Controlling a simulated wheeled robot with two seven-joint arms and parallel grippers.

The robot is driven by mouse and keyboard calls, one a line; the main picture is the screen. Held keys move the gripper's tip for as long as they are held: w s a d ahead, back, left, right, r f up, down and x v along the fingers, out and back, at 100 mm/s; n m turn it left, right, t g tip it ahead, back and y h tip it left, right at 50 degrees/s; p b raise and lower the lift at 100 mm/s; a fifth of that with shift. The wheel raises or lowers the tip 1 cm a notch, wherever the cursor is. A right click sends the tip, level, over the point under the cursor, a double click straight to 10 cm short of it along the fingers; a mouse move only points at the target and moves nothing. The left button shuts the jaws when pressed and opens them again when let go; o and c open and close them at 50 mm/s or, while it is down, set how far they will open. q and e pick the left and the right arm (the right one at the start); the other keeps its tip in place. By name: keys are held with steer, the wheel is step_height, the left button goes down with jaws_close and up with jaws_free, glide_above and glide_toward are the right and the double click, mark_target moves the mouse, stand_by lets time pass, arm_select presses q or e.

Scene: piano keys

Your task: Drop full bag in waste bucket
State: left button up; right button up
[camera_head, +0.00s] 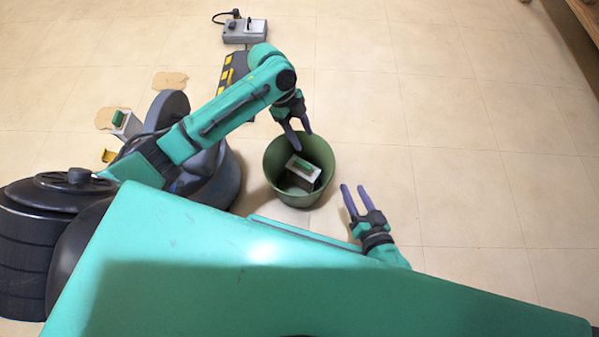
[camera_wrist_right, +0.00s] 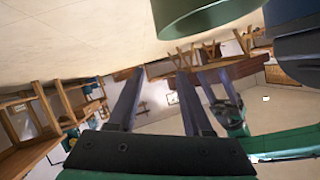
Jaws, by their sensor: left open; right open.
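The green waste bucket (camera_head: 275,176) stands on the floor at the centre of the head view. Inside it lies a pale, box-shaped bag with a green part on top (camera_head: 303,167), tilted. My left gripper (camera_head: 302,140) is open and empty above the bucket's far rim, apart from the bag. My right gripper (camera_head: 353,187) is open and empty just right of the bucket. In the right wrist view its fingers (camera_wrist_right: 156,75) are spread with nothing between them. The bucket's side (camera_wrist_right: 205,15) shows at the top there.
A similar pale box with a green top (camera_head: 121,123) is at the left, by tan patches (camera_head: 170,80) on the floor. A dark round canister (camera_head: 60,190) is at far left. A grey device (camera_head: 245,31) lies at the back. Floor on the right is clear.

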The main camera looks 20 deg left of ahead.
arm_select(q)
steer(key=p+v, duration=0.5)
steer(key=v, duration=0.8)
steer(key=shift+a+r, duration=0.15)
steer(key=shift+r, duration=0.2)
arm_select(e)
step_height(320, 180, up, 7)
steer(key=g, duration=0.1)
steer(key=shift+n, duration=0.3)
arm_select(q)
steer(key=shift+f, duration=0.1)
arm_select(e)
steer(key=shift+d, duration=0.1)
